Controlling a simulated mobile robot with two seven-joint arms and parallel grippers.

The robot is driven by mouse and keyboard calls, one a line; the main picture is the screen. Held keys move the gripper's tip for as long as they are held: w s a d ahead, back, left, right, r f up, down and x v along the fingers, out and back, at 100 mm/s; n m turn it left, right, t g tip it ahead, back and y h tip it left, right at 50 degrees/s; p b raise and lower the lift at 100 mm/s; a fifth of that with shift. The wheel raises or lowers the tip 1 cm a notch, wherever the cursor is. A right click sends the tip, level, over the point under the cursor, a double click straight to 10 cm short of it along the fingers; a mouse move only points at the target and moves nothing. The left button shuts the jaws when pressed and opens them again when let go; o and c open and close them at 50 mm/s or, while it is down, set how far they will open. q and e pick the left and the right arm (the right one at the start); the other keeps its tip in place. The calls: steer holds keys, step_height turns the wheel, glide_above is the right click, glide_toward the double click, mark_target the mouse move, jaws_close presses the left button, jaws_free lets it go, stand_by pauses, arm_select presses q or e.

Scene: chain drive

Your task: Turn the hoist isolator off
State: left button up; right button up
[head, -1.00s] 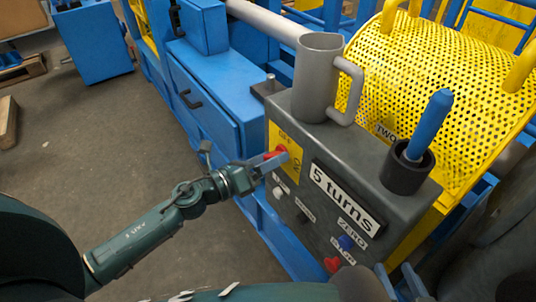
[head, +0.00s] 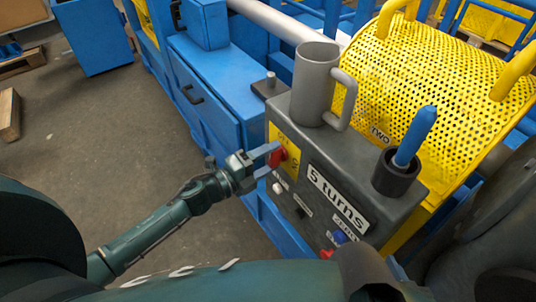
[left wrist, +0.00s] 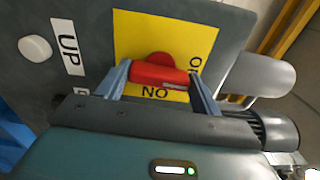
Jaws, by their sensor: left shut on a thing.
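The isolator is a red handle on a yellow plate (head: 291,176) on the dark grey control box. My left gripper (head: 273,156) reaches it from the left in the head view and is shut on the red handle (head: 282,158). In the left wrist view the red handle (left wrist: 158,75) lies crosswise between the two blue-grey fingers (left wrist: 160,88). Black letters reading "NO" as seen there show below the handle, and a partly hidden label stands at its right. My right gripper cannot be made out.
The control box (head: 395,205) carries a "5 turns" sign (head: 337,197), a white button (head: 277,188), blue and red buttons, a grey mug (head: 315,85) and a blue-handled tool (head: 416,135) in a black cup. A yellow perforated guard (head: 440,90) stands behind.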

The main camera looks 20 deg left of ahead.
arm_select(q)
steer(key=shift+n, duration=0.5)
steer(key=o, duration=1)
steer(key=shift+s+a, duration=0.15)
steer(key=shift+s, duration=0.1)
steer(key=v, duration=1.2)
steer(key=shift+s+a, duration=0.2)
steer(key=shift+a, duration=0.05)
